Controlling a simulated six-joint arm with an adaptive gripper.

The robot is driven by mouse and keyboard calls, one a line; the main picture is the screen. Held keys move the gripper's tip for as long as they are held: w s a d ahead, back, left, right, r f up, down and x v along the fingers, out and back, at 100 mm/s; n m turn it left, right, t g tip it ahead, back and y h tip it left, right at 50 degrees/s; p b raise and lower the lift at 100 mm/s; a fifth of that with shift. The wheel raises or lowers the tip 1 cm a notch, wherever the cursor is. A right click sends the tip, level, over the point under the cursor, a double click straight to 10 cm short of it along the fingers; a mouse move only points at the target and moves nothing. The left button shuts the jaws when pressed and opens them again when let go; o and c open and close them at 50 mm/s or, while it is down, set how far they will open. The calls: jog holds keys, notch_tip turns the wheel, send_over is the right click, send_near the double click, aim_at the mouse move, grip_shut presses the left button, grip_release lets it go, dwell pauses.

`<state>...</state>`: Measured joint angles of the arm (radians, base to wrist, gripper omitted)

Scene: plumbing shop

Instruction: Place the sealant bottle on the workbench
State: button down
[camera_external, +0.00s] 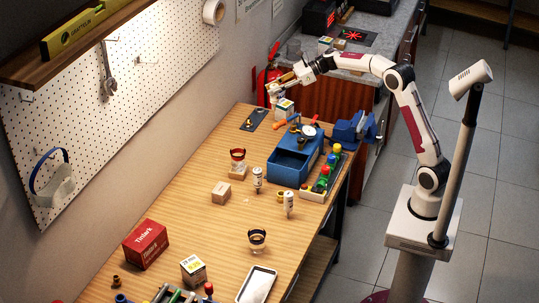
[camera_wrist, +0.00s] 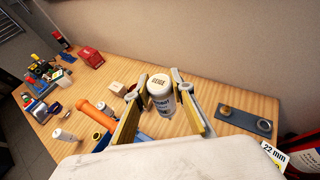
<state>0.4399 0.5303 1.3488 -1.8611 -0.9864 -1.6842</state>
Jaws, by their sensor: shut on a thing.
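The sealant bottle (camera_wrist: 161,98) is white with a pale cap marked "BEIGE". In the wrist view it sits between the two yellow-padded fingers of my gripper (camera_wrist: 160,88), which is shut on it. In the external view my gripper (camera_external: 274,88) is over the far end of the wooden workbench (camera_external: 208,230); the bottle is small and hard to make out there. The wrist view shows the workbench (camera_wrist: 240,94) around and behind the bottle. I cannot tell the exact gap between the bottle's base and the bench top.
A dark plate with fittings (camera_external: 254,119), a blue toolbox (camera_external: 291,166) and a blue vise (camera_external: 353,130) are near the far end. Two upright white bottles (camera_external: 258,180) (camera_external: 289,204) and a wooden block (camera_external: 221,193) stand mid-bench. A red extinguisher (camera_external: 262,84) is beyond. Bare wood shows along the left.

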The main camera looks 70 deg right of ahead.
jog(key=s+a+n+g+y, duration=0.2)
jog(key=a, duration=2.4)
jog(key=s+a+n+g+y, duration=0.1)
jog(key=s+a+n+y, duration=0.15)
jog(key=a, duration=2.35)
notch_tip(320, 180, down, 11)
jog(key=shift+s+a+r+h, duration=0.15)
jog(key=shift+s+a+h, duration=0.15)
jog(key=shift+h, duration=0.15)
notch_tip(320, 180, down, 6)
jog(key=shift+f, duration=0.2)
jog(key=shift+f, duration=1.8)
